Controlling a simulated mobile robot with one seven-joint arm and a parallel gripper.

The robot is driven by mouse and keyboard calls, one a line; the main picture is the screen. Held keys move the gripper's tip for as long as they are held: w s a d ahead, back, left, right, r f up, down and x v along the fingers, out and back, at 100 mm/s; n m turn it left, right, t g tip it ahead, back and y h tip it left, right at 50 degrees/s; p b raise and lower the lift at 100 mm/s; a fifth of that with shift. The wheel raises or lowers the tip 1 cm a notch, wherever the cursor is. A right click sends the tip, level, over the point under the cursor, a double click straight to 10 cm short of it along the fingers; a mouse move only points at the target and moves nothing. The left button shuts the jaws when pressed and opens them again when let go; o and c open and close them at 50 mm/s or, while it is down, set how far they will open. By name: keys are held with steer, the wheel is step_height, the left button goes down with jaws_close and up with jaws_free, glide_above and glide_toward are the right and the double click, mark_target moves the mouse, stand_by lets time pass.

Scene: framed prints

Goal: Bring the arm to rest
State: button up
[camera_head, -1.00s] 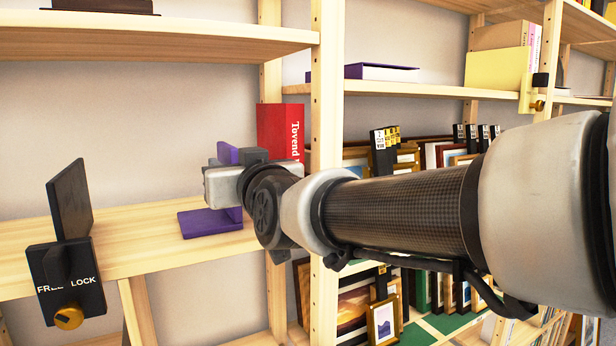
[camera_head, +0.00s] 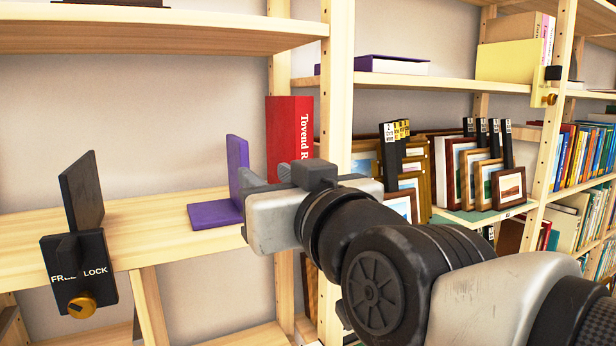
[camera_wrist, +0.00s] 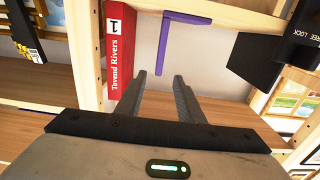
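My gripper (camera_head: 264,178) is in front of the shelf, beside the upright of a purple L-shaped bookend (camera_head: 238,165). The wrist view shows my gripper (camera_wrist: 159,75) with its two dark fingers apart and nothing between them. The purple bookend (camera_wrist: 163,48) lies beyond the fingertips there, apart from them. My arm is bent and fills the lower right of the head view. A thick red book (camera_head: 290,138) stands upright behind the gripper; it also shows at the left in the wrist view (camera_wrist: 122,50).
A black bookend with a FREE LOCK plate (camera_head: 80,270) stands at the shelf's left front; it shows at the upper right in the wrist view (camera_wrist: 255,60). A wooden post (camera_head: 337,80) rises close to the gripper. Framed prints (camera_head: 490,185) stand to the right.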

steer(key=d+f+m+g+h, duration=0.35)
steer(key=d+f+h, duration=0.25)
steer(key=d+f, duration=0.8)
steer(key=s+d+f+m+g+h, duration=0.35)
steer(key=s+d+f+g, duration=0.25)
steer(key=s+d+f, duration=0.4)
step_height(320, 180, up, 17)
steer(key=a+p, duration=0.1)
steer(key=p, duration=1.6)
steer(key=shift+a+n+p, duration=0.15)
steer(key=shift+n+p, duration=0.15)
steer(key=shift+p, duration=0.05)
